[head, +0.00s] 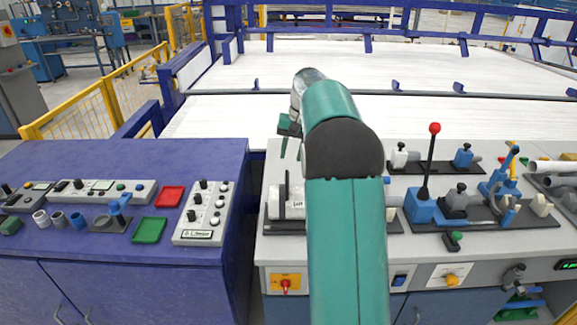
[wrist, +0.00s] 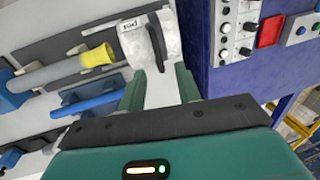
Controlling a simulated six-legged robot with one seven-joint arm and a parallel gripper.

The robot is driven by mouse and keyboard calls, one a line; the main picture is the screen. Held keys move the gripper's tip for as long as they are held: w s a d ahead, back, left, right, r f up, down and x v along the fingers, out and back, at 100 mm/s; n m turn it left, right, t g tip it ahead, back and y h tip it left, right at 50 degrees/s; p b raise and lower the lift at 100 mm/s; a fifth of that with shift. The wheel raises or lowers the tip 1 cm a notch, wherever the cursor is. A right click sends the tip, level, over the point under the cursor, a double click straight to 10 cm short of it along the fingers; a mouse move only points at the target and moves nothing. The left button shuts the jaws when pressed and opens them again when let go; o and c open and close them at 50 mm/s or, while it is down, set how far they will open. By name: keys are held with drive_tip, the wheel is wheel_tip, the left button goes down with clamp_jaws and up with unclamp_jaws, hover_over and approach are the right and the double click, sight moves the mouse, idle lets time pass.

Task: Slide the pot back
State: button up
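The pot (wrist: 137,42) is a white, rounded block with a "pot" label and a dark, pointed piece at its side. It sits on a dark base plate in the wrist view. In the head view a white labelled block (head: 285,203), apparently the same pot, is on the grey bench, partly hidden by my arm. My gripper (wrist: 159,88) has two green fingers spread apart with nothing visible between them. The fingertips point toward the pot's near end; I cannot tell whether they touch it. In the head view my gripper (head: 291,140) is above the bench, behind the pot.
A yellow-ended grey rod (wrist: 97,57) lies beside the pot, with blue fittings (wrist: 85,101) nearby. A red-knobbed lever (head: 431,165) stands to the right of my arm. The purple bench (head: 105,165) at left carries a white control box (head: 203,212) and trays.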

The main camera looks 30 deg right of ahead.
wheel_tip(320, 180, up, 6)
drive_tip(key=d, duration=0.1)
drive_tip(key=shift+s, duration=0.35)
drive_tip(key=shift+r, duration=0.1)
drive_tip(key=s+a+r+n+t+h, duration=0.1)
drive_tip(key=s+a+r+n, duration=0.15)
drive_tip(key=s+a, duration=0.55)
drive_tip(key=s+a+r+n+t, duration=0.1)
drive_tip(key=s+a+r, duration=0.25)
drive_tip(key=a, duration=0.75)
drive_tip(key=s+a+f+n, duration=0.1)
drive_tip(key=s+a+f, duration=0.2)
drive_tip(key=s+a, duration=0.1)
drive_tip(key=s+a+f+n+t, duration=0.1)
drive_tip(key=s+a+f, duration=0.2)
drive_tip(key=s, duration=0.4)
drive_tip(key=s+a+f+n+t, duration=0.1)
drive_tip(key=s+a+f, duration=0.2)
drive_tip(key=s, duration=0.3)
drive_tip(key=shift+s+a+f+h, duration=0.15)
drive_tip(key=shift+a+f+h, duration=0.2)
drive_tip(key=shift+a, duration=0.5)
